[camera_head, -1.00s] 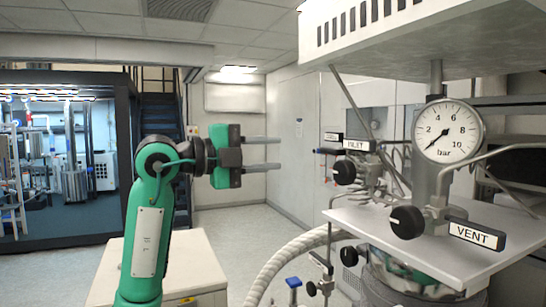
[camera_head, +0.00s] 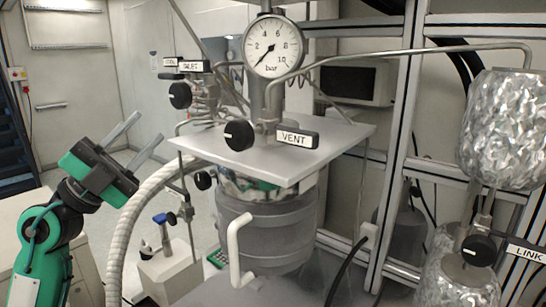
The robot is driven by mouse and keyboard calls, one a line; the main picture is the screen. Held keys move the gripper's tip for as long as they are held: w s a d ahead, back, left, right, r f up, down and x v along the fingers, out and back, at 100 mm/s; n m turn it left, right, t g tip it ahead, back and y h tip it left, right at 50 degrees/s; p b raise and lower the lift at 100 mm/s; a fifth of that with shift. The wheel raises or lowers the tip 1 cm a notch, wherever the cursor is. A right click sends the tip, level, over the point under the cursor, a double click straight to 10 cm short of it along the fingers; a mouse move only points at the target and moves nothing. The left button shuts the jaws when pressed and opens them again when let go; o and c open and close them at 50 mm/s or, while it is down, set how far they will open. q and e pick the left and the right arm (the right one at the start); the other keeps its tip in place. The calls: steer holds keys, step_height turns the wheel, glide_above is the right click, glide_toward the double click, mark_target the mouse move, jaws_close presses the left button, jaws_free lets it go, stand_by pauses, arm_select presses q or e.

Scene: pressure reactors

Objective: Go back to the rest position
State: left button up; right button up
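My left gripper (camera_head: 134,141) is at the left of the head view, held up on a green arm. Its two grey fingers stand well apart and point up and to the right, with nothing between them. It is clear of the reactor. My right gripper is not in the view. The black VENT knob (camera_head: 239,135) and the black INLET knob (camera_head: 180,95) are to the right of the gripper.
The grey reactor vessel (camera_head: 265,235) hangs below the plate, with a white bent handle (camera_head: 236,245) in front. A ribbed white hose (camera_head: 128,230) runs close to my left arm. Foil-wrapped vessels (camera_head: 512,130) and a LINK knob (camera_head: 479,250) are at the right, beside metal framing.

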arm_select(q)
steer(key=w+a+f+n+t+y, duration=0.1)
steer(key=a+f+n+t+y, duration=0.4)
steer(key=f+n+y, duration=0.65)
steer(key=w+a+f+n+t+y, duration=0.1)
steer(key=a+f+n+t+y, duration=0.3)
steer(key=f+n+t+y, duration=0.75)
steer(key=s+f+n+g+y, duration=0.4)
steer(key=f+n+g, duration=0.3)
steer(key=f+g, duration=0.65)
steer(key=s+d+f+m+g+h, duration=0.1)
steer(key=s+d+f+g+h, duration=0.2)
steer(key=s+f, duration=0.5)
steer(key=s+d+f+m+g, duration=0.1)
steer(key=s+d+f+g, duration=0.1)
steer(key=s+f+g, duration=0.45)
steer(key=s+d+f+m+g+h, duration=0.1)
steer(key=s+d+f+g+h, duration=0.15)
steer(key=s+f, duration=0.65)
step_height(320, 180, down, 29)
steer(key=g, duration=0.1)
steer(key=s+a+f+g, duration=0.1)
steer(key=s+a+f, duration=0.2)
steer(key=s+f, duration=1.7)
steer(key=shift+a+m+y, duration=0.2)
steer(key=shift+m+y, duration=0.2)
steer(key=shift+y, duration=0.05)
steer(key=shift+f, duration=0.1)
